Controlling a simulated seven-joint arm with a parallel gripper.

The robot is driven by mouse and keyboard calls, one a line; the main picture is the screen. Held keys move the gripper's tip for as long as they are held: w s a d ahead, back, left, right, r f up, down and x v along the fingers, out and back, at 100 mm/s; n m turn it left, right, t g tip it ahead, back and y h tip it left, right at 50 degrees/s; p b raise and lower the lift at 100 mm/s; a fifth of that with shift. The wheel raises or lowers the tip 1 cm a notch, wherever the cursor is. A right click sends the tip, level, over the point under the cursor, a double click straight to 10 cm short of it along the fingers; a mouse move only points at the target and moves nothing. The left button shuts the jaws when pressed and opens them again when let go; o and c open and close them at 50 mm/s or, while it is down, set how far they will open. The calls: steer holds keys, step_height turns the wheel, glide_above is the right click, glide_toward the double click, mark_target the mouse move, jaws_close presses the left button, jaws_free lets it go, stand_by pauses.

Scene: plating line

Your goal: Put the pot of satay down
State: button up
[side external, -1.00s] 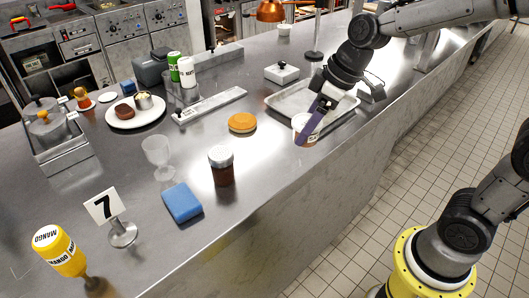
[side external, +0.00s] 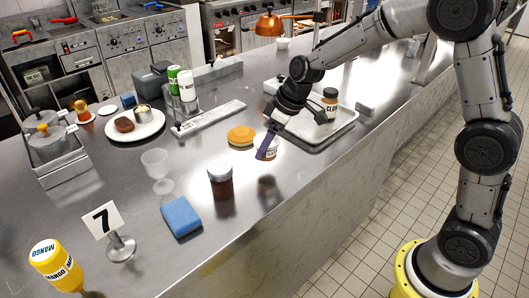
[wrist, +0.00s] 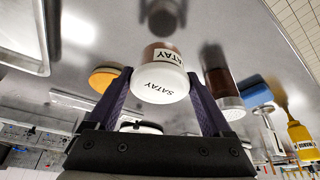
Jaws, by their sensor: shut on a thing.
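The pot of satay (wrist: 160,82) has a white lid, a brown body and a white label reading SATAY. My gripper (wrist: 159,74) is shut on it, with one purple finger on each side. In the side view my gripper (side external: 267,145) holds the pot (side external: 273,152) over the steel counter (side external: 245,200), partly hidden by a finger. A dark reflection shows on the counter below it with a gap, so the pot looks held a little above the surface.
A dark jar with a pale lid (side external: 221,181) stands to the pot's left, and an orange round item (side external: 241,135) lies behind. A metal tray (side external: 318,140) with a labelled jar (side external: 329,98) is to the right. A blue sponge (side external: 181,216) lies front left. The counter's front edge is near.

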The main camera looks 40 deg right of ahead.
steer(key=shift+w+f, duration=0.35)
steer(key=shift+f, duration=0.05)
steer(key=shift+w+f, duration=0.1)
steer(key=shift+f, duration=1.5)
steer(key=shift+f, duration=0.1)
steer(key=o, duration=1.2)
steer(key=shift+f, duration=0.1)
